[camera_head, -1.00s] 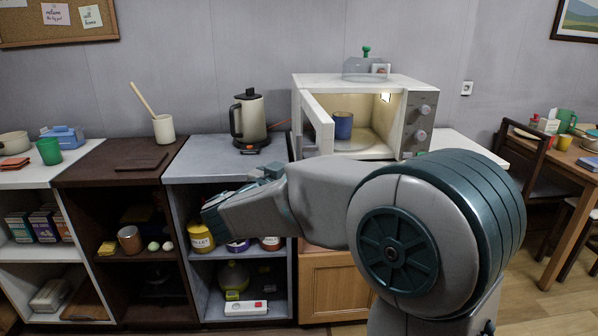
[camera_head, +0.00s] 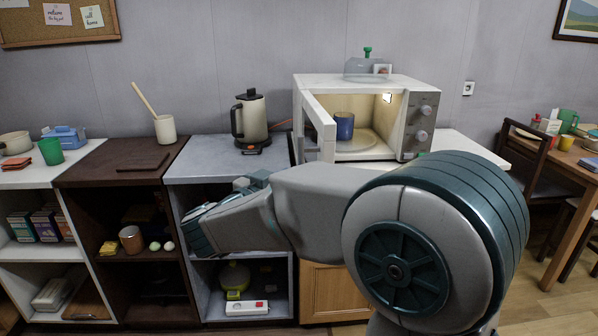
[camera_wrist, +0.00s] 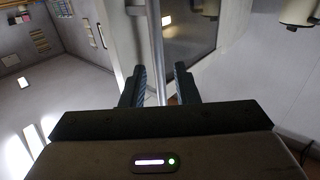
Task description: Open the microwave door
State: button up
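The white microwave (camera_head: 422,118) stands on the counter with its door (camera_head: 319,118) swung well open toward me, hinged at the left. Its lit inside shows a blue mug (camera_head: 344,126) on the turntable (camera_head: 358,141). In the wrist view, the pale upright door handle bar (camera_wrist: 157,45) runs between the two fingers of my gripper (camera_wrist: 160,82). The fingers are apart, with a gap visible on either side of the bar. The dark door window (camera_wrist: 188,32) is beyond. In the head view my arm hides the fingers.
A kettle (camera_head: 250,118) stands on the grey counter left of the microwave. A utensil pot (camera_head: 165,129) is on the dark counter farther left. A glass cover (camera_head: 362,68) and a small card sit on top of the microwave. Open shelves lie below.

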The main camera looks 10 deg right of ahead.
jog(key=v, duration=0.9)
jog(key=shift+s+a, duration=0.2)
jog(key=shift+s, duration=0.05)
